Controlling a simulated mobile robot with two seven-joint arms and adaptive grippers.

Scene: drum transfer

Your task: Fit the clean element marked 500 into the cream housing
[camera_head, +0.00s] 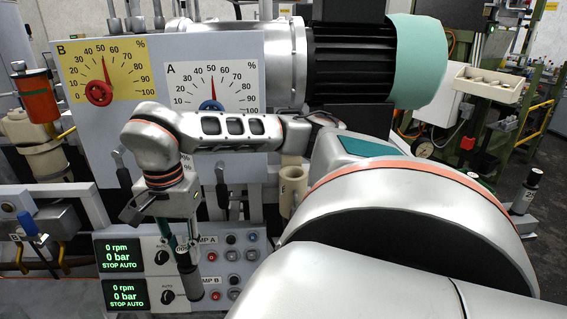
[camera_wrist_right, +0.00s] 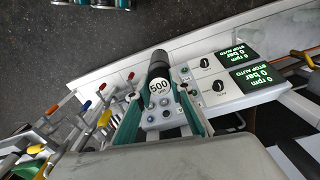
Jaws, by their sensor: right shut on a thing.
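The element (camera_head: 189,284) hangs below my right gripper (camera_head: 182,236), dark and slim, in front of the pump control panel. In the right wrist view its round white tag reads 500 (camera_wrist_right: 159,88), and its dark end points away from the wrist. The teal fingers of my right gripper (camera_wrist_right: 161,104) are shut on it, one on each side. A cream cup-shaped housing marked F (camera_head: 291,188) stands right of the gripper, behind my right forearm, partly hidden. The element is apart from it. My left gripper is not in view.
The control panel (camera_head: 222,256) with knobs, buttons and two green displays (camera_head: 126,257) stands behind the element. Gauge boards (camera_head: 150,125) and a large motor (camera_head: 350,60) rise behind. Cream and orange fittings (camera_head: 40,140) are at left. A tray of cups (camera_head: 487,88) is at right.

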